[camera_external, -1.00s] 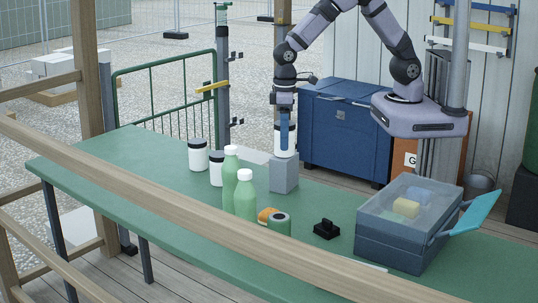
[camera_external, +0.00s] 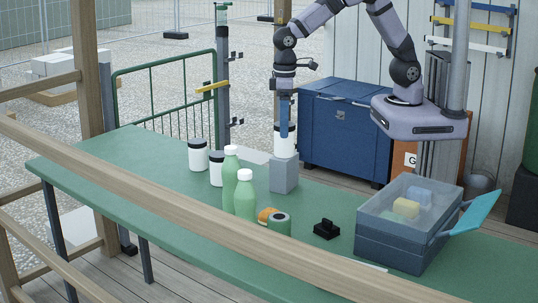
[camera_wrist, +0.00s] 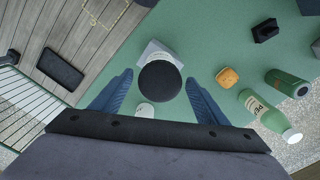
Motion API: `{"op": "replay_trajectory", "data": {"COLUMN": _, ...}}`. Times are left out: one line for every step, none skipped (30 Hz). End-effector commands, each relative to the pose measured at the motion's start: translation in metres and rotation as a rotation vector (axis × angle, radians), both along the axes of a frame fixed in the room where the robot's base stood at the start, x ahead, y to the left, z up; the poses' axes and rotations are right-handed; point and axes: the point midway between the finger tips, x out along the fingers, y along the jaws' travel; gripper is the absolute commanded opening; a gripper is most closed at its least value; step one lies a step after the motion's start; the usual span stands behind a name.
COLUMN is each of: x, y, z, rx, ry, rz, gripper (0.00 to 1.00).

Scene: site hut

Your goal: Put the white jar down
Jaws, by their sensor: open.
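The white jar (camera_external: 284,147) with a dark lid stands upright on a grey block (camera_external: 284,176) on the green table. In the wrist view its round black lid (camera_wrist: 160,82) is seen from above, with the block (camera_wrist: 153,48) partly hidden beneath it. My gripper (camera_external: 284,134) is over the jar, with its blue fingers pointing down around the jar's upper part. In the wrist view my gripper (camera_wrist: 159,78) is open, with one finger at each side of the lid and visible gaps between. It holds nothing.
Two similar white jars (camera_external: 198,156) (camera_external: 216,170) stand to the left. Two green bottles (camera_external: 245,196) (camera_external: 230,175), an orange item (camera_external: 265,215), a green can (camera_external: 279,223) and a black object (camera_external: 327,229) are nearer the front. A grey bin (camera_external: 400,238) stands right.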

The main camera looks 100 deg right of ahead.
Motion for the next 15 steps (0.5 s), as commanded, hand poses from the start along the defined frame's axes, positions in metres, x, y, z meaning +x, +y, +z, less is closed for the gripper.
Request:
{"op": "replay_trajectory", "data": {"x": 0.001, "y": 0.000, "z": 0.009, "rx": 0.001, "ry": -0.005, "rz": 0.000, "gripper": 0.68}}
{"op": "replay_trajectory", "data": {"x": 0.001, "y": 0.000, "z": 0.014, "rx": 0.001, "ry": -0.006, "rz": 0.000, "gripper": 0.68}}
{"op": "replay_trajectory", "data": {"x": 0.001, "y": 0.000, "z": 0.022, "rx": 0.001, "ry": -0.006, "rz": 0.000, "gripper": 0.68}}
{"op": "replay_trajectory", "data": {"x": 0.001, "y": 0.000, "z": 0.027, "rx": 0.001, "ry": -0.005, "rz": 0.000, "gripper": 0.68}}
{"op": "replay_trajectory", "data": {"x": 0.001, "y": 0.000, "z": 0.032, "rx": 0.001, "ry": -0.006, "rz": 0.000, "gripper": 0.68}}
{"op": "replay_trajectory", "data": {"x": 0.001, "y": 0.000, "z": 0.039, "rx": 0.001, "ry": -0.005, "rz": 0.000, "gripper": 0.68}}
{"op": "replay_trajectory", "data": {"x": 0.001, "y": 0.000, "z": 0.044, "rx": 0.000, "ry": -0.004, "rz": 0.000, "gripper": 0.68}}
{"op": "replay_trajectory", "data": {"x": 0.000, "y": 0.000, "z": 0.048, "rx": 0.000, "ry": -0.004, "rz": 0.000, "gripper": 0.68}}
{"op": "replay_trajectory", "data": {"x": 0.001, "y": 0.000, "z": 0.054, "rx": 0.000, "ry": -0.004, "rz": 0.000, "gripper": 0.68}}
{"op": "replay_trajectory", "data": {"x": 0.001, "y": 0.000, "z": 0.058, "rx": 0.000, "ry": -0.004, "rz": 0.000, "gripper": 0.68}}
{"op": "replay_trajectory", "data": {"x": 0.001, "y": 0.000, "z": 0.061, "rx": 0.001, "ry": -0.003, "rz": 0.000, "gripper": 0.68}}
{"op": "replay_trajectory", "data": {"x": 0.001, "y": 0.000, "z": 0.065, "rx": 0.001, "ry": -0.003, "rz": 0.000, "gripper": 0.68}}
{"op": "replay_trajectory", "data": {"x": 0.001, "y": 0.000, "z": 0.068, "rx": 0.001, "ry": -0.003, "rz": 0.000, "gripper": 0.68}}
{"op": "replay_trajectory", "data": {"x": 0.000, "y": 0.000, "z": 0.070, "rx": 0.001, "ry": -0.001, "rz": 0.000, "gripper": 0.68}}
{"op": "replay_trajectory", "data": {"x": 0.000, "y": 0.000, "z": 0.072, "rx": 0.000, "ry": 0.000, "rz": 0.000, "gripper": 0.68}}
